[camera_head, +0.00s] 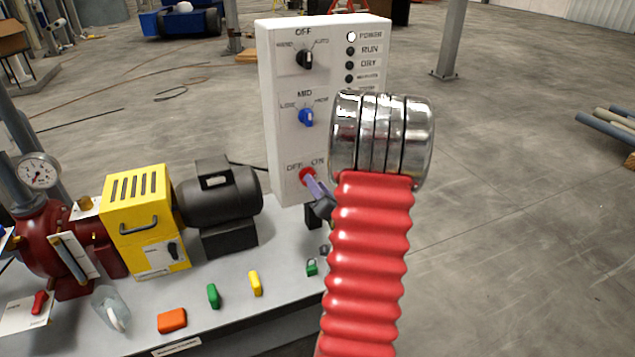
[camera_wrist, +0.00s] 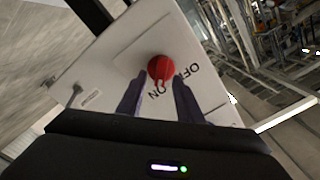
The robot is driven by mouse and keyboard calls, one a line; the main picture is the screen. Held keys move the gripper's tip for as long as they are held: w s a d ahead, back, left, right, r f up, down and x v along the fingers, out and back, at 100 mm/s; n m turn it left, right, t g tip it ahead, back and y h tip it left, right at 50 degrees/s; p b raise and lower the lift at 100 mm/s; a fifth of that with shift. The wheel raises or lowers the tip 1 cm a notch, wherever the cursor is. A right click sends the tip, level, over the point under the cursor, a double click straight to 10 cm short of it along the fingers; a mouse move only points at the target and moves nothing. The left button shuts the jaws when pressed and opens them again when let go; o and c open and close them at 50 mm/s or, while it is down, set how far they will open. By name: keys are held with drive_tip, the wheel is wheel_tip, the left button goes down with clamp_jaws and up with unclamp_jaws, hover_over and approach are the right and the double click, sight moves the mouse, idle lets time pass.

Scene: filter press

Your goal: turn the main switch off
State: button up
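The main switch is a red rotary knob (camera_head: 307,175) low on the front of the white control panel (camera_head: 283,135), below the labels OFF and ON. In the wrist view the red knob (camera_wrist: 160,67) shows close up, with its ridge pointing roughly toward the ON lettering. My gripper (camera_head: 315,186) is at the knob in the head view, partly hidden by my red arm sleeve. In the wrist view its two fingers (camera_wrist: 160,78) are apart, with tips on either side of the knob's near edge. Contact with the knob cannot be made out.
A blue selector knob (camera_head: 306,117) and a black selector knob (camera_head: 305,59) sit above on the same panel. A black motor (camera_head: 218,195), a yellow box (camera_head: 148,225) and several small coloured tags stand on the bench to the left.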

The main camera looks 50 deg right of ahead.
drive_tip(key=shift+w+d, duration=0.35)
drive_tip(key=shift+w, duration=0.3)
drive_tip(key=shift+c, duration=0.4)
